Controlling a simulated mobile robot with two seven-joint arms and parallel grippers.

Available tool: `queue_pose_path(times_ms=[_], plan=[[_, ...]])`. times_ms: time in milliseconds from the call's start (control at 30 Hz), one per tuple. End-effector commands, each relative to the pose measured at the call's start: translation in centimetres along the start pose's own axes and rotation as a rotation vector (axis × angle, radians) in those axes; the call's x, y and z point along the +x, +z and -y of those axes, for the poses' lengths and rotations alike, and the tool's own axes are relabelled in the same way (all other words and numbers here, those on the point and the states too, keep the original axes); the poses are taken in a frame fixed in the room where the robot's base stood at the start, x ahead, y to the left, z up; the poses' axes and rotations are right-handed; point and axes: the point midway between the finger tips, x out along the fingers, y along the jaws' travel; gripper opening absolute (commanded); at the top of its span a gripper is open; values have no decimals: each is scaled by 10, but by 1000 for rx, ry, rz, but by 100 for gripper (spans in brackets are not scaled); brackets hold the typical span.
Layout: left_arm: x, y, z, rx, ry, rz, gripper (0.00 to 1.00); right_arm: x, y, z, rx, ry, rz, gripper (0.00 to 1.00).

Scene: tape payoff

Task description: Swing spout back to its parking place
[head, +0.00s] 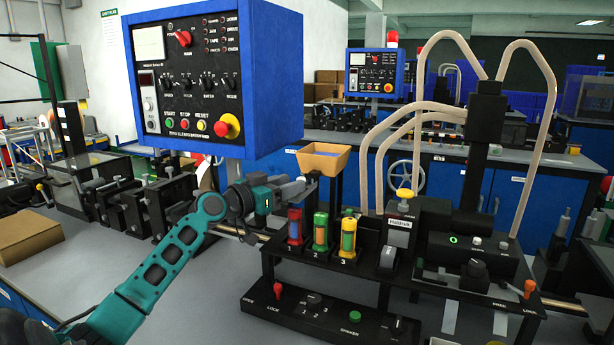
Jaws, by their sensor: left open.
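My left gripper (307,185) reaches in from the left on a teal arm. Its fingers are open, just below a tan tray-like box (323,160) and above the left end of the black bench rack (420,270). I cannot tell whether the fingers touch anything. I cannot single out the spout with certainty; cream hoses (520,150) arch from a black upright head (487,110) on the rack's right part. Numbered holders carry a red canister (294,226), a green canister (320,231) and a yellow canister (348,238). My right gripper is out of view.
A blue control box (215,75) hangs at upper left, above my arm. A low black control panel (325,318) with knobs lies in front of the rack. A cardboard box (27,235) stands at left. Grey tabletop (200,290) is clear beside my arm.

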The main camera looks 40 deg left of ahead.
Motion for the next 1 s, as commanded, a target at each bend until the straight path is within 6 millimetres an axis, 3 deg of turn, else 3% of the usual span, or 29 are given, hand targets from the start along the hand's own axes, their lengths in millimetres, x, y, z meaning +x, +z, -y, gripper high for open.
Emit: queue_pose_path(times_ms=[200, 433, 867, 1000], plan=[[32, -2, 0, -3, 0, -1, 47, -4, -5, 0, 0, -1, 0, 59], [54, -1, 0, -2, 0, -1, 47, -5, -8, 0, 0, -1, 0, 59], [62, 1, -1, 1, 1, 1, 47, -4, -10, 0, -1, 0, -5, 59], [62, 1, -1, 1, 1, 1, 37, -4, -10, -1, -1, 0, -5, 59]])
